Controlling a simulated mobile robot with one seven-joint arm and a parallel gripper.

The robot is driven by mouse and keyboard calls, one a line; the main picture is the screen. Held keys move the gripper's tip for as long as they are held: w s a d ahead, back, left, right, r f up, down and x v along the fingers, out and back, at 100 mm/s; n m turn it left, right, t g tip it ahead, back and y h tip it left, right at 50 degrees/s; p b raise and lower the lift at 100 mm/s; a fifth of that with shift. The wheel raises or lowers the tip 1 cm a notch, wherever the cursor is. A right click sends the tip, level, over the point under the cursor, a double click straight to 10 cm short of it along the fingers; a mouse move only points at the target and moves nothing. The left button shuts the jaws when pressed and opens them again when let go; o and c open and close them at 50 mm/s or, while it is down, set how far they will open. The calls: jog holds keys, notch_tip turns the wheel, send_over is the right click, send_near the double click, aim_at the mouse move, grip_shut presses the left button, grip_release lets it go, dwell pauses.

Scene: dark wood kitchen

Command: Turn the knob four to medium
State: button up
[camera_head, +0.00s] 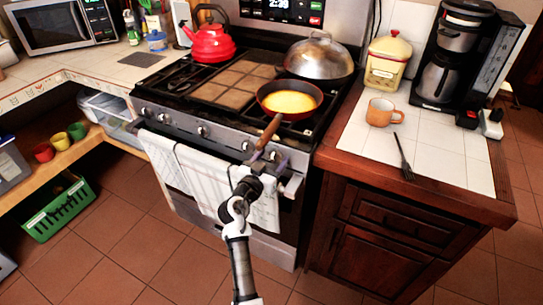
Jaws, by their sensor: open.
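The stove's front panel (182,124) carries a row of round silver knobs, with one knob (203,132) left of centre and another (246,147) further right. No numbers or dial marks are readable, so I cannot tell which knob is knob four or its setting. My gripper (270,160) is open at the right end of the panel, its fingers pointing towards the stove. It partly hides the rightmost part of the knob row. I cannot tell whether the fingers touch a knob.
A pan (290,101) with yellow food stands on the front right burner; its wooden handle (269,132) sticks out over the panel, close above my gripper. Towels (205,180) hang on the oven handle below. A red kettle (210,44) and a domed lid (320,58) stand behind.

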jog(key=shift+w+d, duration=0.1)
jog(key=shift+w, duration=0.05)
jog(key=shift+c, duration=0.2)
jog(key=c, duration=0.9)
